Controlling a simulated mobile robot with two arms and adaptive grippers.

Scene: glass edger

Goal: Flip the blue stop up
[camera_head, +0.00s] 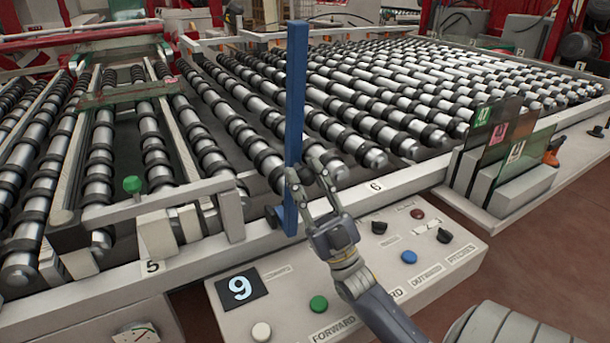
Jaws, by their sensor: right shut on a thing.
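The blue stop (296,90) is a long flat bar at the front edge of the roller bed, in the middle of the head view. It stands upright, with its top above the rollers and its foot at the front rail. One finger hides a little of the bar's right edge. My left gripper is not in view.
A control panel (238,315) with buttons, knobs and a display reading 9 lies below the stop. Rollers (400,90) fill the space behind. A rack with glass pieces (505,140) stands at the right. A green knob (132,185) sits at the left.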

